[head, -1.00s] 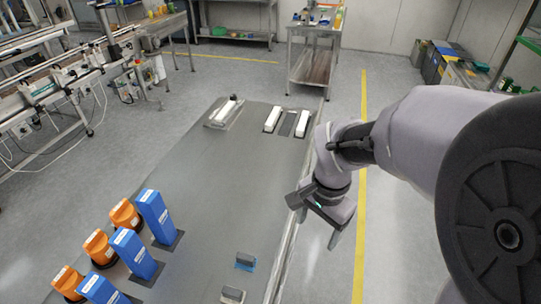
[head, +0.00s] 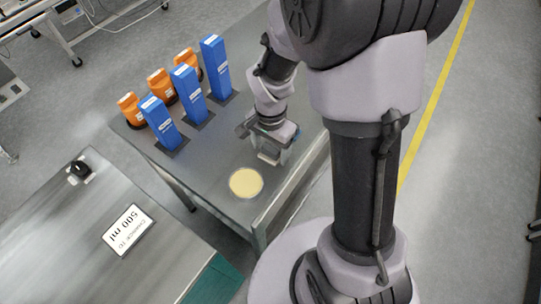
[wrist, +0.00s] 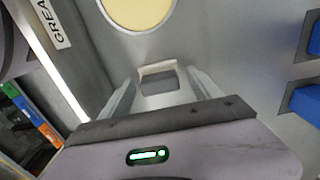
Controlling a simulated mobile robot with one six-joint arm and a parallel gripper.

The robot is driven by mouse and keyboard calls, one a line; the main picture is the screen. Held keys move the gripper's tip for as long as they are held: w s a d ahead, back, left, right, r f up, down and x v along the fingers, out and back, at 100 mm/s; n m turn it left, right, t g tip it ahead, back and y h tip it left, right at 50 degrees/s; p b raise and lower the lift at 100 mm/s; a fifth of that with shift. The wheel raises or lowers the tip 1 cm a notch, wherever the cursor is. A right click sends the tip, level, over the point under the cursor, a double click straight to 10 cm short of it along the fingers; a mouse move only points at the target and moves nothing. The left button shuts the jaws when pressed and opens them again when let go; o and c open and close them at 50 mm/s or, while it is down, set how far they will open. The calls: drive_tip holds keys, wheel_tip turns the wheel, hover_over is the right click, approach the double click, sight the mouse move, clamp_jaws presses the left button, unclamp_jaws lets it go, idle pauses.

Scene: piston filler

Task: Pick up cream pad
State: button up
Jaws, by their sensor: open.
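A small block with a grey top and a cream edge, which looks like the cream pad (wrist: 157,68), sits on the grey table in the wrist view. My gripper (wrist: 160,88) is open, with one finger to each side of the block in the picture. I cannot tell whether the fingertips are level with it or still above it. In the head view my gripper (head: 270,157) points down near the table's front right part, and it hides the block. A round pale-yellow disc (head: 246,182) lies on the table just in front of my gripper.
Blue upright boxes (head: 186,90) and orange containers (head: 161,86) stand behind and left of my gripper on the same table (head: 225,150). A second table (head: 60,225) at lower left carries a "500 ml" sign (head: 128,229). A "GREA…" label (wrist: 60,22) shows in the wrist view.

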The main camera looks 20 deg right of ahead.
sight(271, 148)
drive_tip(key=shift+r, duration=0.1)
drive_tip(key=shift+c, duration=0.4)
drive_tip(key=c, duration=1.2)
drive_tip(key=shift+r+p, duration=0.3)
wheel_tip(271, 148, up, 4)
drive_tip(key=shift+f+p, duration=0.2)
drive_tip(key=shift+p, duration=0.85)
drive_tip(key=w+a+p, duration=0.1)
drive_tip(key=w, duration=0.4)
drive_tip(key=w+a+p, duration=0.1)
drive_tip(key=w, duration=0.4)
drive_tip(key=w+a+p, duration=0.1)
drive_tip(key=w, duration=0.4)
drive_tip(key=shift+w+a+r+p, duration=0.15)
drive_tip(key=shift+w+r+p, duration=0.2)
drive_tip(key=shift+r+p, duration=0.05)
